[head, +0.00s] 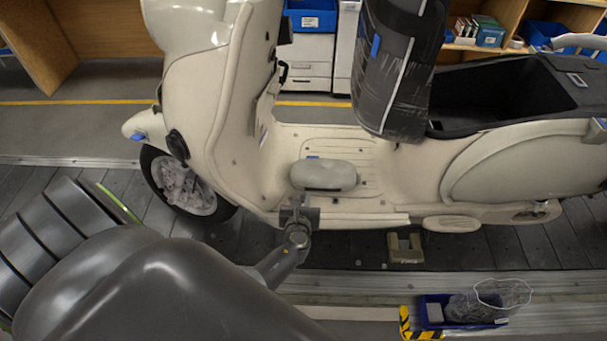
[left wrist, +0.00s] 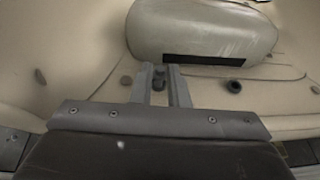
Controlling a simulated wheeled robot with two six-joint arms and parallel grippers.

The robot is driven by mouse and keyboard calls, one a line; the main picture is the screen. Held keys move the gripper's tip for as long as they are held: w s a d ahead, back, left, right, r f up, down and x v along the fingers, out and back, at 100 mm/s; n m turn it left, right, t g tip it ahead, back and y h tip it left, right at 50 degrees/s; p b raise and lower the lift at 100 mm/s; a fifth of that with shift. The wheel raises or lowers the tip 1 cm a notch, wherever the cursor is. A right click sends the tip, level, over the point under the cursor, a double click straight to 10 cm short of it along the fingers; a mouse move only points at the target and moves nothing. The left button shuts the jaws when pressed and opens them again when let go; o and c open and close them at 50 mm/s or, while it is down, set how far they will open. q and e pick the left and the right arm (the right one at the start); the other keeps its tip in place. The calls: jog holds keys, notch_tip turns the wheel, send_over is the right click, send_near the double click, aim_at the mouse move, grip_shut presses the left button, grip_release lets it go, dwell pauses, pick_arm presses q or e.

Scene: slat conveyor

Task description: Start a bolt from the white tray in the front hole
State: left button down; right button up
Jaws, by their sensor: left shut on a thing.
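My left gripper (head: 299,208) is at the near edge of the cream scooter's footboard (head: 360,190). In the left wrist view its two fingers (left wrist: 160,88) are shut on a small dark bolt (left wrist: 159,78). The bolt's tip is hidden, so I cannot tell whether it touches a hole. A dark round hole or plug (left wrist: 235,87) lies on the footboard right of the fingers, and a smaller dark spot (left wrist: 126,82) lies left of them. I cannot tell which is the front hole. I see no white tray. My right gripper is not in view.
A rounded grey-beige cover (head: 323,176) lies on the footboard just beyond the fingers; it also shows in the left wrist view (left wrist: 200,32). The scooter's front shield (head: 215,100) rises at the left. A blue bin (head: 434,300) with a clear bag stands front right.

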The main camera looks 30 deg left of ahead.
pick_arm(q)
jog(key=shift+f, duration=0.1)
jog(key=shift+s+a+m+t+h+b, duration=0.15)
jog(key=shift+m+t+h, duration=0.15)
jog(key=shift+m+h, duration=0.3)
jog(key=shift+s+a+m+t+h+b, duration=0.15)
jog(key=shift+m+t+h, duration=0.15)
jog(key=shift+m+h, duration=0.25)
jog(key=shift+w+m+h, duration=0.1)
jog(key=shift+m+h, duration=0.35)
jog(key=shift+h, duration=0.2)
jog(key=shift+a+f+m+h+b, duration=0.1)
jog(key=shift+a+m+h+b, duration=0.05)
jog(key=shift+m+h+b, duration=0.45)
jog(key=shift+a+m+t+h+b, duration=0.15)
jog(key=shift+m+t+h+b, duration=0.15)
jog(key=shift+m+h+b, duration=0.7)
